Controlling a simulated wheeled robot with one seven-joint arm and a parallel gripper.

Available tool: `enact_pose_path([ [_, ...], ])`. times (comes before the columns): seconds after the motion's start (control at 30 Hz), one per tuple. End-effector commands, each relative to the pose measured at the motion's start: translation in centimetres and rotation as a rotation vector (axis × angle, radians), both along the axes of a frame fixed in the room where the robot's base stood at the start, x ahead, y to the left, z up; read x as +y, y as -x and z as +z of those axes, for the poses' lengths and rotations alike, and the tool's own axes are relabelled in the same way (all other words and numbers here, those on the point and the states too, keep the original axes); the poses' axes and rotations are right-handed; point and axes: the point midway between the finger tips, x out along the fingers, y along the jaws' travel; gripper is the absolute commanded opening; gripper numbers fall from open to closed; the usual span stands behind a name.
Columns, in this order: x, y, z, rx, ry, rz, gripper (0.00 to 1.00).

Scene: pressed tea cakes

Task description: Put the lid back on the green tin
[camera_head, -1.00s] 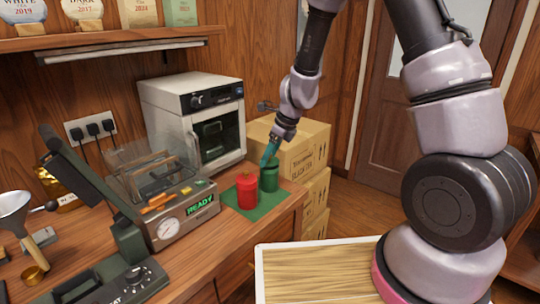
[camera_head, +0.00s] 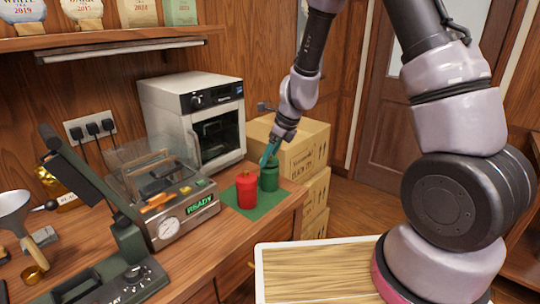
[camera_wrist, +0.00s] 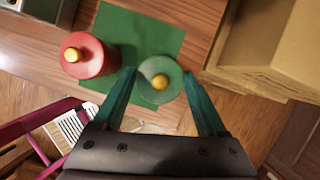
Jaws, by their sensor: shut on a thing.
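The green tin (camera_head: 268,180) stands upright on a green mat (camera_head: 245,211) near the right end of the wooden counter. My gripper (camera_head: 267,160) points down over the tin's top. In the wrist view, my gripper (camera_wrist: 159,76) has one teal finger on each side of the round green lid (camera_wrist: 150,92), which has a gold knob (camera_wrist: 160,82). The fingers are shut on the lid's edges. The lid is over the tin and hides its mouth, so I cannot tell whether it is seated or slightly above the rim.
A red tin (camera_head: 246,190) with a gold knob stands close to the left of the green tin. A sealing machine with a READY display (camera_head: 177,212) and a white oven (camera_head: 200,125) are farther left and behind. Cardboard boxes (camera_head: 297,148) are stacked just beyond the counter's right end.

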Motion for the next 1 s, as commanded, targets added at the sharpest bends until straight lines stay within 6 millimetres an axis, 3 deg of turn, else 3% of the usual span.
enact_pose_path([
  [0.47, 0.04, 0.01, -0.03, 0.000, 0.000, 0.001, 0.22],
  [0.5, 0.04, 0.01, -0.03, 0.000, 0.000, 0.001, 0.82],
  [0.57, 0.04, 0.01, -0.03, 0.000, 0.000, 0.001, 1.00],
  [1.0, 0.08, 0.01, 0.20, -0.001, 0.000, 0.003, 1.00],
])
